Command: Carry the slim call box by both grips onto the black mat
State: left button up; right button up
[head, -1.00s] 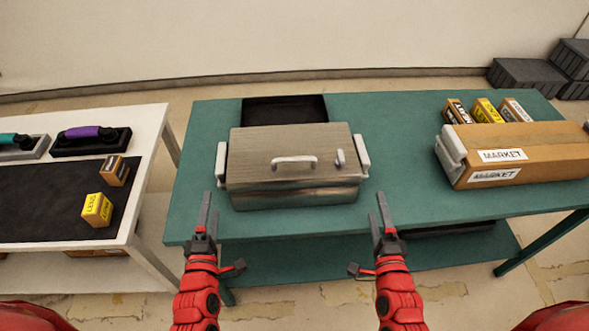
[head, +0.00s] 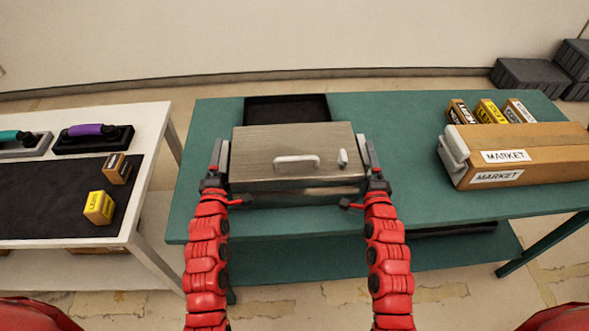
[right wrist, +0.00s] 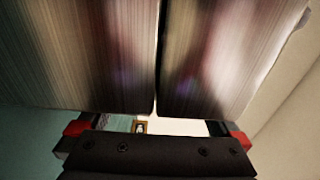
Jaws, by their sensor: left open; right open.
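The brushed-metal box (head: 290,150), with a light lid handle and side grips, stands on the teal table; I take it for the slim call box. My left gripper (head: 214,158) is open at its left grip (head: 223,158). My right gripper (head: 373,160) is open at its right side, largely covering the grip there. I cannot tell whether the fingers touch the grips. The right wrist view shows a metal surface (right wrist: 80,60) very close above the jaws. The black mat (head: 45,195) lies on the white table at the left.
A yellow box (head: 99,208) and a brown box (head: 117,169) stand on the mat's right part. Purple (head: 94,131) and teal handsets lie behind it. A black tray (head: 286,109) is behind the metal box. A cardboard MARKET box (head: 515,155) is at the right. A gap separates the tables.

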pick_arm(q)
jog(key=shift+w, duration=0.25)
pick_arm(e)
jog(key=shift+w, duration=0.25)
pick_arm(q)
jog(key=c, duration=1.3)
pick_arm(e)
jog(key=c, duration=1.3)
pick_arm(q)
grip_shut()
pick_arm(e)
jog(key=shift+f, duration=0.1)
grip_shut()
pick_arm(q)
jog(key=shift+r, duration=0.1)
